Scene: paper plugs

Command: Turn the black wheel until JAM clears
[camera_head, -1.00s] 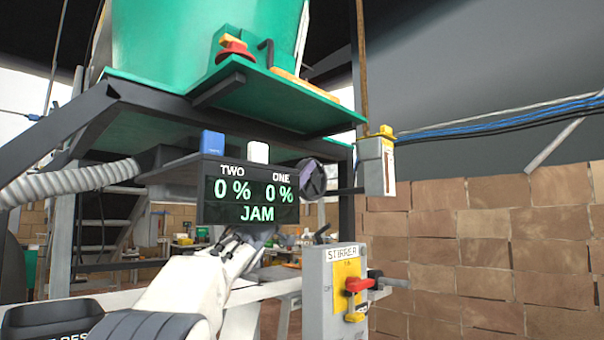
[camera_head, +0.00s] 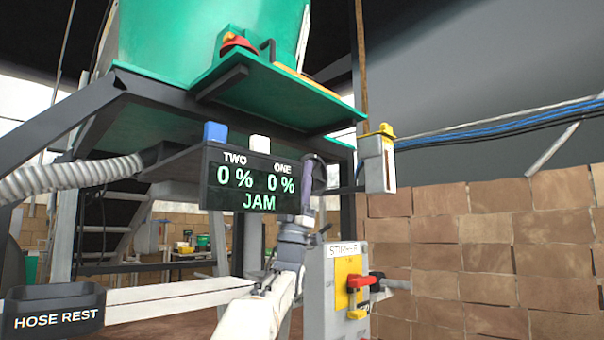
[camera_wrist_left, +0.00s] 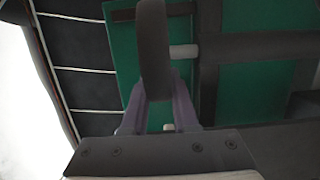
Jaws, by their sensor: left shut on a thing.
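The black wheel (camera_head: 319,176) is just right of the display (camera_head: 258,227) in the head view, partly hidden by my gripper. The display reads TWO 0%, ONE 0% and JAM in green. My left gripper (camera_head: 306,188) reaches up from below to the wheel and is shut on its rim. The wrist view shows the wheel (camera_wrist_left: 153,45) edge-on between the two fingers of my left gripper (camera_wrist_left: 157,88). A pale shaft runs right from the wheel there. My right gripper is not in view.
A grey STIRRER box (camera_head: 322,300) with a red lever (camera_head: 361,281) stands right of my left arm. A HOSE REST tray (camera_head: 52,308) is at lower left. A yellow-topped box (camera_head: 380,160) is right of the wheel. A green platform (camera_head: 285,95) hangs above.

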